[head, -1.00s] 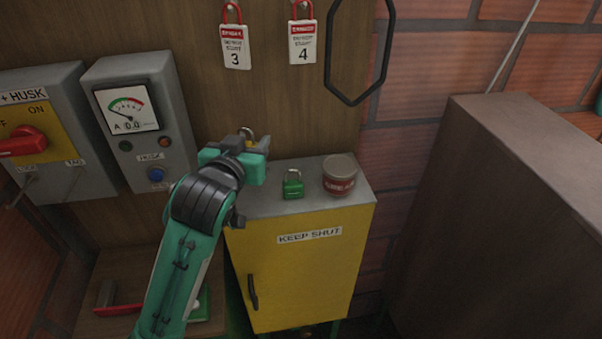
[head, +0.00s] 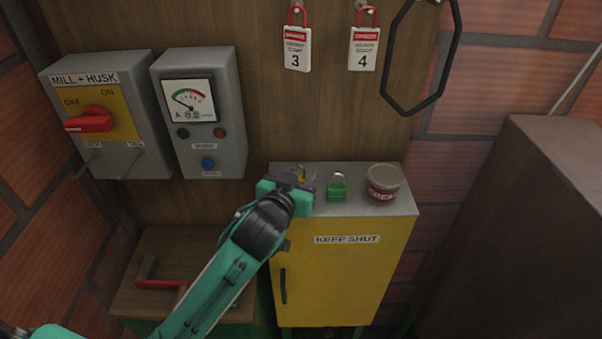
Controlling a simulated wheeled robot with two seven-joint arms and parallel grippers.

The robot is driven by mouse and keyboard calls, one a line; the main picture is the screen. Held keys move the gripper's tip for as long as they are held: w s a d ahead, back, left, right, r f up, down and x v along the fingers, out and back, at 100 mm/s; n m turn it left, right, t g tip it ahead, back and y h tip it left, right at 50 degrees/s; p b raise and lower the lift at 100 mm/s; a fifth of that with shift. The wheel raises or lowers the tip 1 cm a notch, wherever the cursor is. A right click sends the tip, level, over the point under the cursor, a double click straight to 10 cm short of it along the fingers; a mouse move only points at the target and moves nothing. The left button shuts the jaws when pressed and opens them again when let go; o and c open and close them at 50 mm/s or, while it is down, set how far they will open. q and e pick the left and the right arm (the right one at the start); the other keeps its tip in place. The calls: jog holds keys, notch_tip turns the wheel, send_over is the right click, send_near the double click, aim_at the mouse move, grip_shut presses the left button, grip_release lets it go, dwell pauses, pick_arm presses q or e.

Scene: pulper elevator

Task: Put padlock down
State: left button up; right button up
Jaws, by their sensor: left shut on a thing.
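My left gripper (head: 309,183) is over the left part of the yellow cabinet's grey top (head: 319,208). It is shut on a brass-yellow padlock (head: 301,174), mostly hidden behind the gripper; a small part shows beyond the jaws. I cannot tell whether this padlock touches the cabinet top. A green padlock (head: 337,190) stands upright on the top, just right of my gripper. My right gripper is not in view.
A round red-labelled tin (head: 384,183) stands right of the green padlock. Switch box (head: 104,120) and meter box (head: 201,115) are on the board at left. Tags 3 (head: 296,50) and 4 (head: 363,50) hang above. A low wooden surface with a red-handled item (head: 160,284) is below left.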

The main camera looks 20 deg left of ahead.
pick_arm(q)
jog(key=shift+f, duration=0.15)
jog(key=o, duration=0.8)
jog(key=shift+o, duration=1.2)
